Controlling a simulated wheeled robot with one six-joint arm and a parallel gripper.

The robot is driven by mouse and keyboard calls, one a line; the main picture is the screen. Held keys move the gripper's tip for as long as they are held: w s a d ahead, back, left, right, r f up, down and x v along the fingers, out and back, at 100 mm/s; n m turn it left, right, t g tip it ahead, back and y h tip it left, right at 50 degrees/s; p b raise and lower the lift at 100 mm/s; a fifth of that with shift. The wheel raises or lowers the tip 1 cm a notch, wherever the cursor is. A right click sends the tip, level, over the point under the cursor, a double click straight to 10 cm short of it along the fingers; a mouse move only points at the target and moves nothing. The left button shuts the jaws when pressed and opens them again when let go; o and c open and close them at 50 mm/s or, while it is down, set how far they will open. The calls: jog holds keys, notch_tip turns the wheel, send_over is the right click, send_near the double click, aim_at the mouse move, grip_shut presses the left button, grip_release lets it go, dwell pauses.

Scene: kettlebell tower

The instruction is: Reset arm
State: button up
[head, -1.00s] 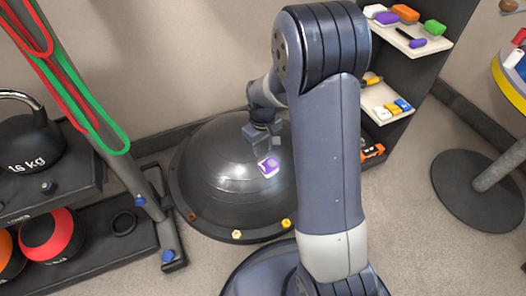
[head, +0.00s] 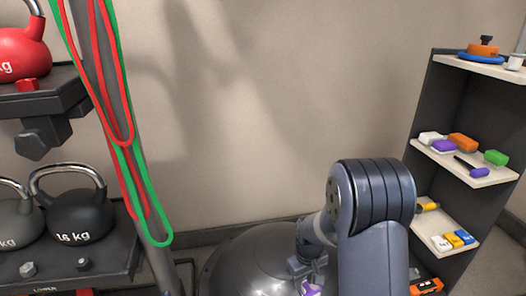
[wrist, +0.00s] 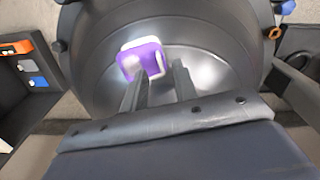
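My gripper (wrist: 161,76) hangs low over a dark, glossy dome (wrist: 205,62). Its two fingers stand apart with nothing between them. A purple and white block (wrist: 143,60) lies on the dome just beyond the fingertips, in line with the left finger in the wrist view. In the head view my gripper (head: 311,268) is at the bottom, with the purple block (head: 311,288) partly cut off below it. The dome (head: 240,265) is cut by the bottom edge there.
A shelf (head: 470,180) with small coloured blocks stands at right. At left, a rack (head: 80,245) holds kettlebells, with red and green bands (head: 145,190) hanging beside it. The wall (head: 270,120) behind my arm is bare.

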aim_at(303, 288)
notch_tip(303, 288, down, 4)
jog(key=shift+b, duration=0.6)
notch_tip(303, 288, up, 2)
jog(key=shift+r+p, duration=0.2)
jog(key=shift+p, duration=0.7)
jog(key=shift+r+p, duration=0.5)
jog(key=shift+r, duration=0.35)
